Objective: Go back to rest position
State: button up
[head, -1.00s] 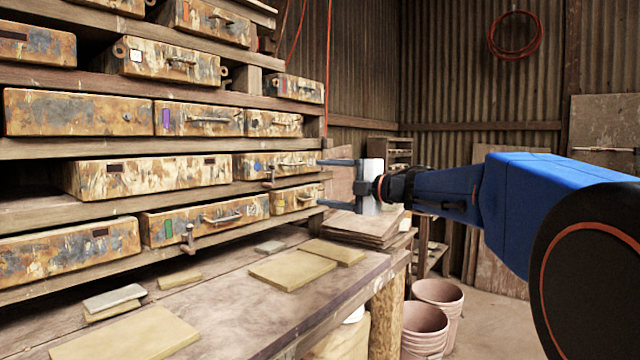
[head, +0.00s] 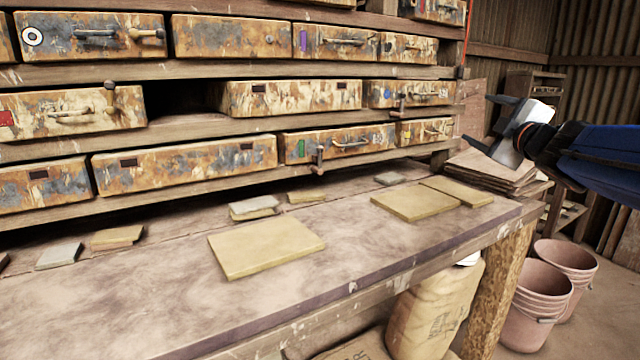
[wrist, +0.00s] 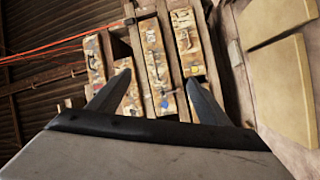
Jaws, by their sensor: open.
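My gripper (head: 490,124) is at the right of the head view, in the air to the right of the shelf's end and above the far end of the workbench. Its two dark fingers are spread apart with nothing between them. In the wrist view my gripper (wrist: 160,95) is also open and empty, and the mould-box shelf shows beyond its fingers, turned on its side. My blue arm (head: 605,160) reaches in from the right edge of the head view.
Rusty, paint-worn boxes (head: 290,97) with handles fill the wooden shelf. The workbench (head: 360,250) carries several flat yellow tiles (head: 265,247) and small grey pieces. Pink buckets (head: 525,310) and a paper sack (head: 433,305) stand below. Stacked boards (head: 497,170) lie behind the bench's end.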

jog(key=s+f+m+g+h, duration=0.2)
jog(key=s+f+m+g, duration=0.3)
jog(key=s+f, duration=0.4)
jog(key=s+f+m+g+h, duration=0.25)
jog(key=s+f+m, duration=0.35)
jog(key=f, duration=0.5)
jog(key=s+a+f+m+g+y, duration=0.1)
jog(key=s+a+f+g, duration=0.2)
jog(key=s+f, duration=0.5)
jog(key=s+a+f+m+g+y, duration=0.2)
jog(key=s+a+f, duration=0.4)
jog(key=s+f, duration=0.3)
jog(key=shift+s+a+g, duration=0.15)
jog(key=shift+s+g, duration=0.45)
jog(key=shift+g, duration=0.15)
jog(key=shift+y, duration=0.25)
